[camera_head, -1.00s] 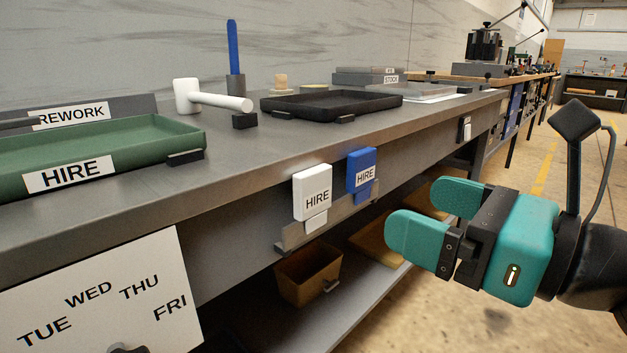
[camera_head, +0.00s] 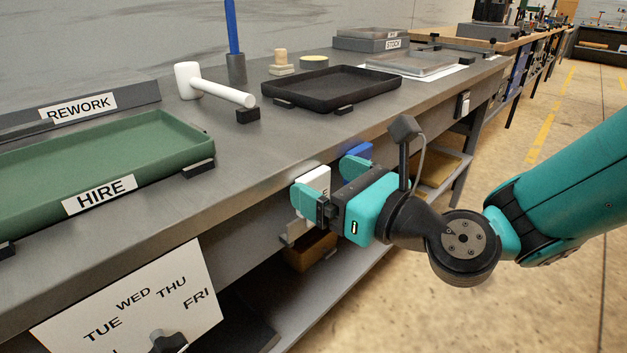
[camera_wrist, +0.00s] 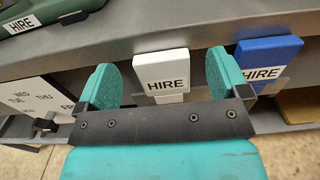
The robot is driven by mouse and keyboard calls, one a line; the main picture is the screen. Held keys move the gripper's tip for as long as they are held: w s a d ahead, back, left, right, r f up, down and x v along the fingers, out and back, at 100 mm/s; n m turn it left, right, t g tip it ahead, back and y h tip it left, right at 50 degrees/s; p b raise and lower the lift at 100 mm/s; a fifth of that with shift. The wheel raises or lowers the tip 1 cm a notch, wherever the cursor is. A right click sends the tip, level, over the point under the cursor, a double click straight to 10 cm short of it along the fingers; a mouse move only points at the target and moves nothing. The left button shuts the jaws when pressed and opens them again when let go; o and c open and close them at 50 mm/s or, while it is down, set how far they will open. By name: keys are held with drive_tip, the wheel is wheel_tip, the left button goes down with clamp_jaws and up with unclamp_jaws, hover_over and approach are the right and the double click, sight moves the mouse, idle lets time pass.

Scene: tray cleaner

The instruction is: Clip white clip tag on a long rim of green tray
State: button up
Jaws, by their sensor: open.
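The white clip tag (camera_wrist: 161,68), marked HIRE, hangs upright on a holder below the bench's front edge. It also shows in the head view (camera_head: 313,182), partly hidden by my gripper. My gripper (camera_wrist: 160,85) is open, with one teal finger on each side of the white tag in the wrist view; I cannot tell whether either touches it. In the head view my gripper (camera_head: 333,178) is at the front of the bench. The green tray (camera_head: 110,150) lies on the bench at left, with a HIRE label on its near long side; its corner shows in the wrist view (camera_wrist: 60,8).
A blue clip tag (camera_wrist: 268,58) hangs just right of the white one, close to my right finger. A black tray (camera_head: 330,90), a white mallet (camera_head: 212,86) and a grey cup with a blue stick (camera_head: 236,68) stand on the bench. A weekday board (camera_head: 135,310) hangs at the front left.

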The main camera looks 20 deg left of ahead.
drive_tip(key=shift+x, duration=0.85)
drive_tip(key=shift+d, duration=0.1)
drive_tip(key=c, duration=1)
wheel_tip(320, 180, up, 20)
drive_tip(key=p, duration=1.1)
